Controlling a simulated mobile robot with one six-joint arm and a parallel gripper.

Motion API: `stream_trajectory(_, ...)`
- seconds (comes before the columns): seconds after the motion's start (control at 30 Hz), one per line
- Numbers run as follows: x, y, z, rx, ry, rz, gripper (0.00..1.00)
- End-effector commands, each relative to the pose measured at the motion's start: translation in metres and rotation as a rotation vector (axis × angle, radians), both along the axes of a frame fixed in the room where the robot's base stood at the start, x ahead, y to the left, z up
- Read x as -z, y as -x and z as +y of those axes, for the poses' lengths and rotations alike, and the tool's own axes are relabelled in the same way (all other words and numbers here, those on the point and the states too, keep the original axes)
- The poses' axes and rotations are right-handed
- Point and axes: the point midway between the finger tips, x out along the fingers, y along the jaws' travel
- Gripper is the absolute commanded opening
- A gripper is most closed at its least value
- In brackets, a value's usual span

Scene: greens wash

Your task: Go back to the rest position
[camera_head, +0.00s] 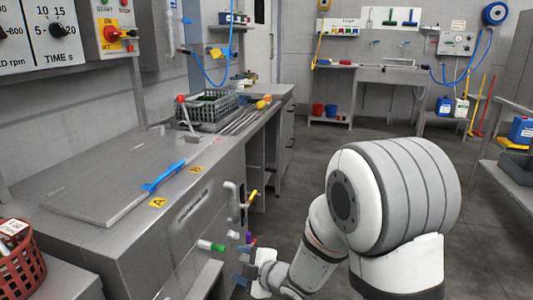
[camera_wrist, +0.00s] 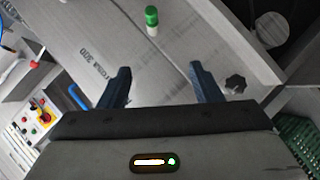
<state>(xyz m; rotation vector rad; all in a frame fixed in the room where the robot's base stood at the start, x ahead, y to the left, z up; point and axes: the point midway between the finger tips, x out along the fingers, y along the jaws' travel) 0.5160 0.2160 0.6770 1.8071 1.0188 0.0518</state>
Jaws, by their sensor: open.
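My gripper (camera_head: 243,266) is at the front of the steel washer cabinet (camera_head: 185,240), low in the head view. It also shows in the wrist view (camera_wrist: 160,74), with its two dark blue fingers apart and nothing between them. A white handle with a green end (camera_head: 211,246) sticks out from the cabinet front just left of my gripper. In the wrist view this green-ended handle (camera_wrist: 152,20) lies beyond the fingertips, apart from them. My white and grey arm fills the lower right of the head view.
On the cabinet top lie a blue-handled tool (camera_head: 164,176) and a dark green crate (camera_head: 208,108). A yellow handle (camera_head: 249,199) projects from the front. A red basket (camera_head: 22,258) stands at lower left. The floor (camera_head: 300,155) behind my arm is clear.

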Motion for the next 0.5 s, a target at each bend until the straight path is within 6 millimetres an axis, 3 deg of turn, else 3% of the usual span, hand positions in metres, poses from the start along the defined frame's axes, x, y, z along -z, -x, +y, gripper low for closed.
stream_trajectory(0.03, -0.033, -0.005, -0.016, 0.072, 0.015, 0.031, 0.58)
stream_trajectory(0.27, -0.109, -0.005, -0.091, 0.429, 0.041, 0.233, 0.58)
stream_trajectory(0.5, -0.187, 0.031, -0.160, 0.800, -0.013, 0.469, 0.58)
